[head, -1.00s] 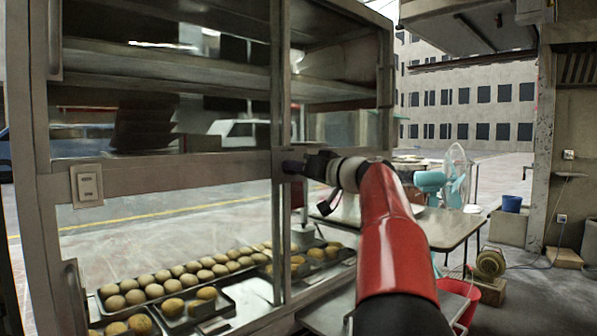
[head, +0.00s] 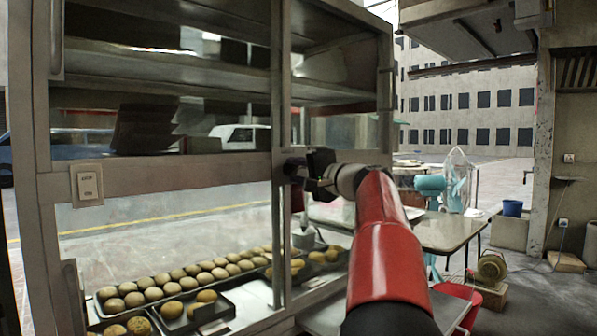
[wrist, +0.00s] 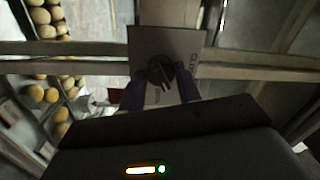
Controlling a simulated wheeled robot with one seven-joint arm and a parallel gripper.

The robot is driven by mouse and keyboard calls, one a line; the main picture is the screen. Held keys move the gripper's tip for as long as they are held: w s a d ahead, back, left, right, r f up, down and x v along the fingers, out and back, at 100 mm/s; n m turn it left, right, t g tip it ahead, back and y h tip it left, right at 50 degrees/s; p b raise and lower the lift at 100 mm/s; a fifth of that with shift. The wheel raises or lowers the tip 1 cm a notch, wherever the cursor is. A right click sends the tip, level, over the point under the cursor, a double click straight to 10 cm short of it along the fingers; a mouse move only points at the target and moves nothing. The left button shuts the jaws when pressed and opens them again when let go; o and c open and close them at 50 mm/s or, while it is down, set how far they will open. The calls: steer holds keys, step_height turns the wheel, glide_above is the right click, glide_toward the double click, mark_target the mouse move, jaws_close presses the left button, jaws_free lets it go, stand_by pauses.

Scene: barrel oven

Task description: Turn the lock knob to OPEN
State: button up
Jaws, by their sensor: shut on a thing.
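The lock knob (wrist: 159,72) is a dark round knob on a pale plate (wrist: 187,45) in the wrist view. Lettering beginning "CLO" shows at the plate's right side; other lettering below the knob is too small and dim to read. My gripper (wrist: 161,88) has a finger on each side of the knob and is shut on it. In the head view my gripper (head: 297,170) is at the middle upright of the glass cabinet (head: 281,120), where the knob is hidden behind it. The knob's exact pointing is hard to tell.
Trays of round buns (head: 170,288) lie behind the lower glass. A switch box (head: 87,184) is on the cabinet's left rail. Floor at the far right is partly clear.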

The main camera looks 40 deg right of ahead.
steer(key=m+p, duration=0.1)
steer(key=m, duration=0.5)
steer(key=shift+h, duration=0.3)
stand_by(0.4)
steer(key=o, duration=1)
steer(key=s, duration=0.5)
steer(key=s+b, duration=0.1)
steer(key=s, duration=0.1)
steer(key=shift+s+d+f, duration=0.25)
steer(key=shift+s+f, duration=0.1)
steer(key=shift+s, duration=0.05)
